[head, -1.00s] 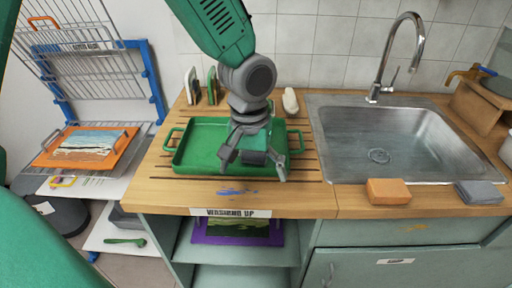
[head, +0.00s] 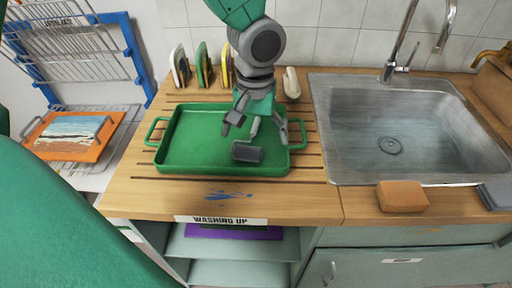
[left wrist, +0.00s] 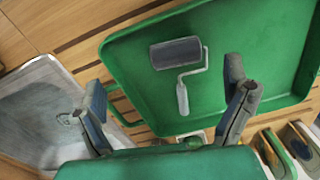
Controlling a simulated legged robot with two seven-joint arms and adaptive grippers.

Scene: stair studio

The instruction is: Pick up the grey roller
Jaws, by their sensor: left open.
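The grey roller (head: 247,152) lies in the green tray (head: 190,160), its dark grey sleeve towards the tray's front edge and its light handle pointing back. In the left wrist view the roller (left wrist: 176,53) shows whole, with a bent wire frame and a pale handle (left wrist: 182,98). My left gripper (head: 257,130) is open above the right part of the tray, its fingers apart around the roller's handle side in the picture. The left wrist view shows both fingers (left wrist: 165,100) spread with nothing between them. My right gripper is not in view.
A metal sink (head: 390,130) is to the right, with an orange sponge (head: 402,196) at its front edge. Several upright pads (head: 202,66) and a pale object (head: 291,83) stand behind the tray. A drying rack (head: 75,50) is at left.

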